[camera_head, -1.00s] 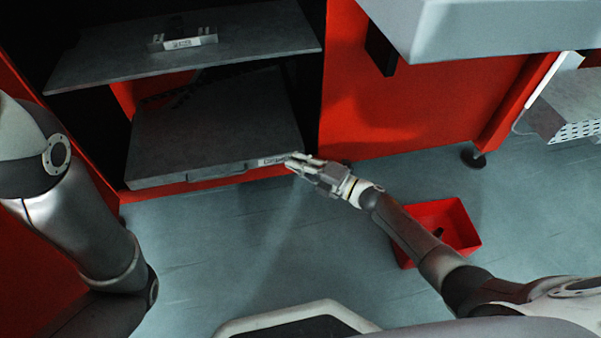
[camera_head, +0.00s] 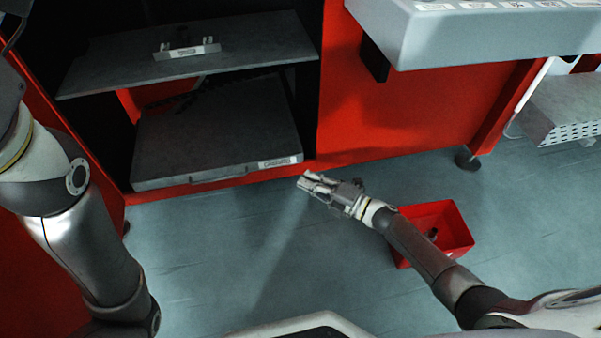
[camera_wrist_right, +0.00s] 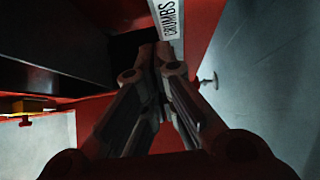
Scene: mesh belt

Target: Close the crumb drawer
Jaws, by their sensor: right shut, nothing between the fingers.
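The crumb drawer (camera_head: 215,130) is a flat grey drawer low in the red and black cabinet, with a white label (camera_head: 277,162) and a handle recess on its front edge. The label reads "CRUMBS" in the right wrist view (camera_wrist_right: 168,20). The drawer front sits about at the red bottom rail. My right gripper (camera_head: 304,182) is shut and empty, just in front of and below the drawer's right front corner, apart from it in the head view. In the right wrist view its fingertips (camera_wrist_right: 154,50) meet near the label. My left arm shows at the left, but its gripper is out of view.
A grey shelf panel (camera_head: 120,68) with a small labelled handle is above the drawer. A red bin (camera_head: 455,228) stands on the floor at right, beside my right forearm. A grey housing (camera_head: 480,40) overhangs at upper right. The floor before the cabinet is clear.

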